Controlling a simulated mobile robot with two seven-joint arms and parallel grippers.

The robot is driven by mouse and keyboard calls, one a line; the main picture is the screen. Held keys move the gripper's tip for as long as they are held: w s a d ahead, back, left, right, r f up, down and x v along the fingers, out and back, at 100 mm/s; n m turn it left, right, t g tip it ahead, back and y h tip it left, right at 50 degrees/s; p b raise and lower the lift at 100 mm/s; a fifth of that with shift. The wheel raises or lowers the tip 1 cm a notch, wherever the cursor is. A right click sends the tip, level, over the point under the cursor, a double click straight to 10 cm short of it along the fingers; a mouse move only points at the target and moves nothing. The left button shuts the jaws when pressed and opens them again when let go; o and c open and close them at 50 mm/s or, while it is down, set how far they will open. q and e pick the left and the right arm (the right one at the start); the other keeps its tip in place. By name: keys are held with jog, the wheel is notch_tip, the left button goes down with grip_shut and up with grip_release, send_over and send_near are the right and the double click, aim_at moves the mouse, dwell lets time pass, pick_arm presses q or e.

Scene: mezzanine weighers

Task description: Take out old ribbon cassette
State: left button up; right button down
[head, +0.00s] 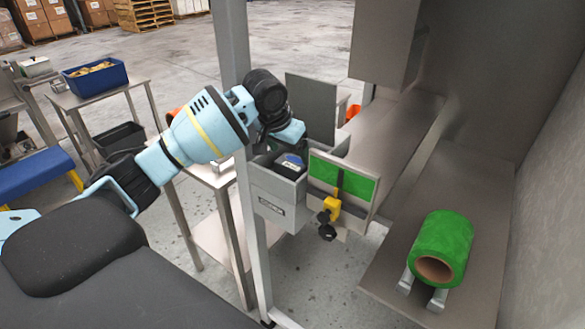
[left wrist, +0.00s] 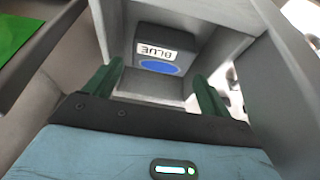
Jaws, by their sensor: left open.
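The ribbon cassette (head: 291,162) is a dark block with a blue mark, sitting inside an open-topped grey housing (head: 275,196). In the left wrist view the cassette (left wrist: 190,43) shows a white label reading BLUE and a blue oval. The housing walls (left wrist: 116,30) rise around it. My left gripper (head: 283,146) is just above the housing's opening. In the left wrist view its two green fingers (left wrist: 158,75) are spread apart with nothing between them, and the cassette lies beyond their tips. My right gripper is out of view.
A green panel (head: 350,182) with a yellow clamp (head: 332,206) stands right of the housing. A grey plate (head: 311,100) stands behind it. A metal post (head: 241,150) rises close to my left arm. A green roll (head: 443,243) rests on a bench at right.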

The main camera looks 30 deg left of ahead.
aim_at(293, 161)
pick_arm(q)
jog(key=shift+x, duration=2.8)
jog(key=shift+a+r, duration=0.1)
jog(key=c, duration=0.7)
